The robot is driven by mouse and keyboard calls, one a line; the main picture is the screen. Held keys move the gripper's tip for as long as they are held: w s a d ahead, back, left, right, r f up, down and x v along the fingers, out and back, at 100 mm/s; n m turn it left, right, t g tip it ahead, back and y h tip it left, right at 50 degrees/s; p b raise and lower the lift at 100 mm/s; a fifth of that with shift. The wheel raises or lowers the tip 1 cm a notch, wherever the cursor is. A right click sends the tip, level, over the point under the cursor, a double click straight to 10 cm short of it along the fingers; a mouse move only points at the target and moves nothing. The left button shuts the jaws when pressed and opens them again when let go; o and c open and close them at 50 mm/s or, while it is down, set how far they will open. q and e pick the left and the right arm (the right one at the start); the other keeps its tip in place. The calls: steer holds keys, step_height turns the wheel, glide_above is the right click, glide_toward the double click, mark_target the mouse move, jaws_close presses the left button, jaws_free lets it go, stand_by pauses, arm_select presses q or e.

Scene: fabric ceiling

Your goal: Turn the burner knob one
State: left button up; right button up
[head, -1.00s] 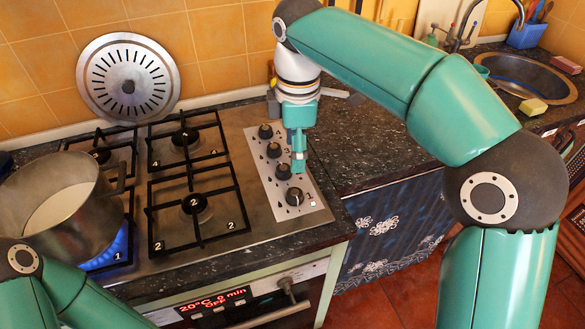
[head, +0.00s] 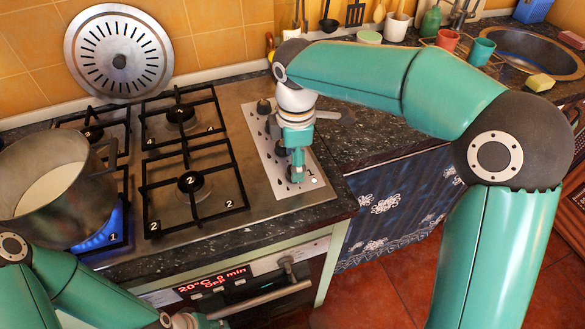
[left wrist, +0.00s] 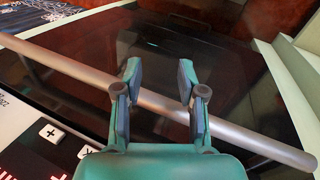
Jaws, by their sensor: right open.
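The steel knob panel (head: 262,150) runs along the right side of the hob. A label "1" shows at its front end, beside my right gripper (head: 297,174). This gripper is open, points down and sits over the front knob, which it hides; I cannot tell whether it touches it. A black knob (head: 263,106) shows at the back of the panel. Burner one, at front left, has a blue flame (head: 108,232) under the pot (head: 55,190). My left gripper (left wrist: 158,92) is open by the oven handle (left wrist: 230,133), which shows between its fingers.
The hob's black grates (head: 192,184) are bare apart from the pot. A round slotted metal lid (head: 118,56) leans on the tiled wall. The oven display (head: 212,281) glows red. Cups, a sponge (head: 540,82) and the sink (head: 530,58) are at the back right.

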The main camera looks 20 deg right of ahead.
steer(key=shift+w+f, duration=0.1)
steer(key=shift+f, duration=1.35)
steer(key=c, duration=1.1)
steer(key=shift+a, duration=0.2)
steer(key=shift+c, duration=0.2)
steer(key=shift+d, duration=0.1)
